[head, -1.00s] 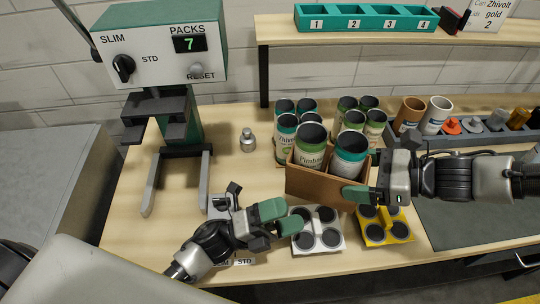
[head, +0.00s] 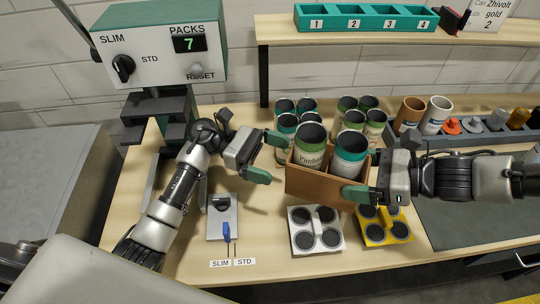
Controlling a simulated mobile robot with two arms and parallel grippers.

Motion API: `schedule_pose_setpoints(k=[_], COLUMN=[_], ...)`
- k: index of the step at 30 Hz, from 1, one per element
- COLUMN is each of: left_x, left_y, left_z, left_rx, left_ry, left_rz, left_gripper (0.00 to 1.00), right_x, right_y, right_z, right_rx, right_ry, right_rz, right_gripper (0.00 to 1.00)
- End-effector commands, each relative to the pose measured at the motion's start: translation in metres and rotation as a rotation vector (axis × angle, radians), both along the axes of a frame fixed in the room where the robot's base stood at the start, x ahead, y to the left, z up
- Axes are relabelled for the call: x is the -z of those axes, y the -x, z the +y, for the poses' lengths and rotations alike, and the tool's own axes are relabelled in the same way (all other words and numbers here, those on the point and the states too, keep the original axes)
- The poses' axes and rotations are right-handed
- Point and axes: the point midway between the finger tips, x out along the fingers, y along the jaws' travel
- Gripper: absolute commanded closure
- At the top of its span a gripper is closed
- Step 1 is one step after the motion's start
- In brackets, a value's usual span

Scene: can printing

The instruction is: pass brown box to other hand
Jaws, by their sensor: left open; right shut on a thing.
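The brown box (head: 312,187) is an open carrier with cans in it, among them a green-labelled can (head: 310,150) and a teal-topped can (head: 349,154). My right gripper (head: 367,176) is shut on the box's right end and holds it above the table. My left gripper (head: 268,157) is open at the box's left side, its two green fingers apart, one near the upper left edge and one lower down. I cannot tell whether its fingers touch the box.
Several cans (head: 376,126) stand behind the box. A white four-pad plate (head: 316,243) and a yellow one (head: 371,240) lie in front. A grey plate with a blue lever (head: 222,217) lies left of them. The packing machine (head: 160,45) stands at the back left.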

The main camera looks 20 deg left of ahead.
Motion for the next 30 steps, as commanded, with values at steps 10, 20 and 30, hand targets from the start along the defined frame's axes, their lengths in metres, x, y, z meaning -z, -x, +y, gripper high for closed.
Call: schedule_pose_setpoints(k=[10, 20, 30], left_x=[0.000, 0.001, 0.001], left_y=[0.005, 0.007, 0.007], left_z=[-0.048, -0.072, -0.072], left_rx=[0.005, 0.003, 0.002], left_ry=[-0.002, -0.004, -0.004], left_rz=[-0.001, 0.000, 0.000], left_gripper=[0.00, 0.00, 0.18], right_x=[0.000, 0.000, 0.000], right_y=[0.000, 0.000, 0.000], right_z=[0.000, 0.000, 0.000], right_rx=[0.000, 0.000, 0.000], right_ry=[-0.001, -0.001, -0.001], right_rz=[0.000, 0.000, 0.000], right_gripper=[0.43, 0.43, 0.43])
